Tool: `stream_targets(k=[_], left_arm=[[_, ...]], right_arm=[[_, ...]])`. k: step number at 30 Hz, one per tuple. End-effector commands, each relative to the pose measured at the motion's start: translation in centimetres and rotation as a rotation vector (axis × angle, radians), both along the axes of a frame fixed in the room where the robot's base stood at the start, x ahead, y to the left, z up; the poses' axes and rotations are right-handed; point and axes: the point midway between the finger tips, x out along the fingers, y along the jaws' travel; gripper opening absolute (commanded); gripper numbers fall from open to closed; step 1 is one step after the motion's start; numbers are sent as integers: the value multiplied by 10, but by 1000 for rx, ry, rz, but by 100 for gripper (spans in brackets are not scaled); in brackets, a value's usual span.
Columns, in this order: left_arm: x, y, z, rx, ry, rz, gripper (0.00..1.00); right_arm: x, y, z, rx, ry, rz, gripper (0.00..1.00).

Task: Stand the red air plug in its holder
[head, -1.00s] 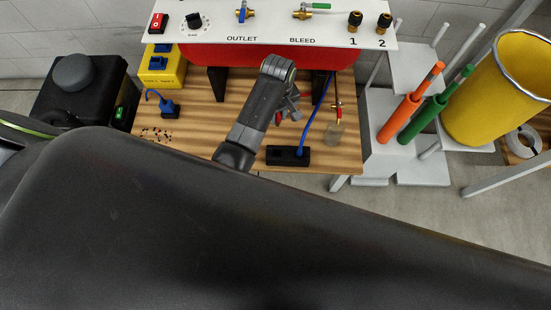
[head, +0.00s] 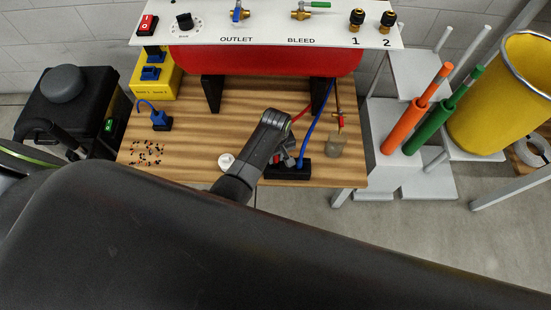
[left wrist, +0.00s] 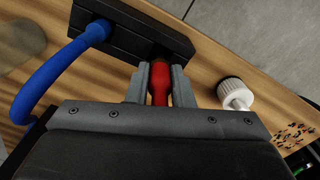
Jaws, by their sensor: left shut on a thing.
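The red air plug (left wrist: 160,85) is upright between the fingers of my left gripper (left wrist: 160,86), which is shut on it. In the head view my left gripper (head: 282,157) is low over the black holder block (head: 296,173), and my arm hides most of the plug. In the left wrist view the holder (left wrist: 130,38) lies just beyond the fingertips. The plug's tip is at or close to the holder's free hole; I cannot tell whether it is inside. A blue plug (left wrist: 97,31) with a blue hose stands in the holder's other hole.
A white round-headed part (left wrist: 234,93) lies beside the holder on the wooden bench (head: 190,130). A clear cup (head: 334,146) stands to the holder's right. Small dark bits (head: 147,153) are scattered at left. The red tank (head: 262,60) stands behind.

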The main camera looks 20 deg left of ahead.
Motion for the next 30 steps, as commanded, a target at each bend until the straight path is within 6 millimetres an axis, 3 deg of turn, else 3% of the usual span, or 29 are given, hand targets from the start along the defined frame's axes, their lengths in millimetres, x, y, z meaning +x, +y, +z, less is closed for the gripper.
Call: stream_targets(k=[3,26,27,30], left_arm=[[0,0,-14,0,0,0,0],[1,0,-25,-1,-2,0,0],[0,0,-25,0,-1,0,22],[0,0,-25,0,-1,0,35]], right_arm=[[-2,0,-3,-1,6,-2,0],[7,0,-5,-1,-4,-1,0],[8,0,-4,-1,-5,-1,0],[9,0,-4,-1,-7,0,0]])
